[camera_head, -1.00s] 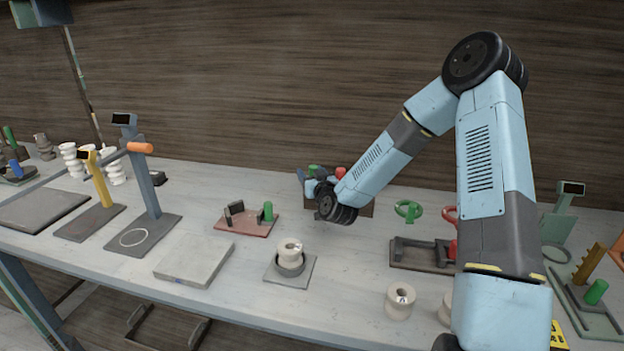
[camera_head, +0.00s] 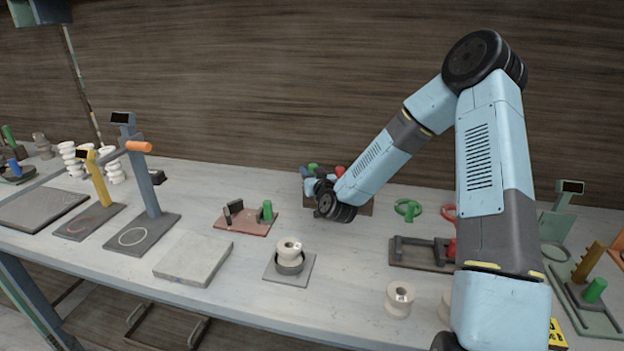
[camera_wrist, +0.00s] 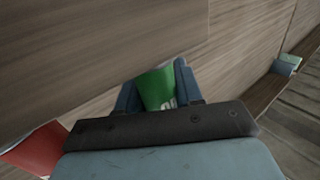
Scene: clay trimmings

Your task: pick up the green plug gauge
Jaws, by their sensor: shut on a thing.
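The green plug gauge (camera_wrist: 157,88) shows in the wrist view as a green piece with a pale mark, between the two blue fingers of my gripper (camera_wrist: 157,94). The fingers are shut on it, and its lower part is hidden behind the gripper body. In the head view a green top (camera_head: 313,168) shows at the fingers, by the brown holder (camera_head: 366,207) at the back of the bench. My gripper (camera_head: 311,182) is partly hidden there by its own wrist. I cannot tell whether the gauge is clear of the holder.
A red piece (camera_head: 339,171) stands just right of the gauge; a red surface shows in the wrist view (camera_wrist: 36,148). A red fixture with a green cylinder (camera_head: 267,210) is left, a green ring (camera_head: 408,209) right.

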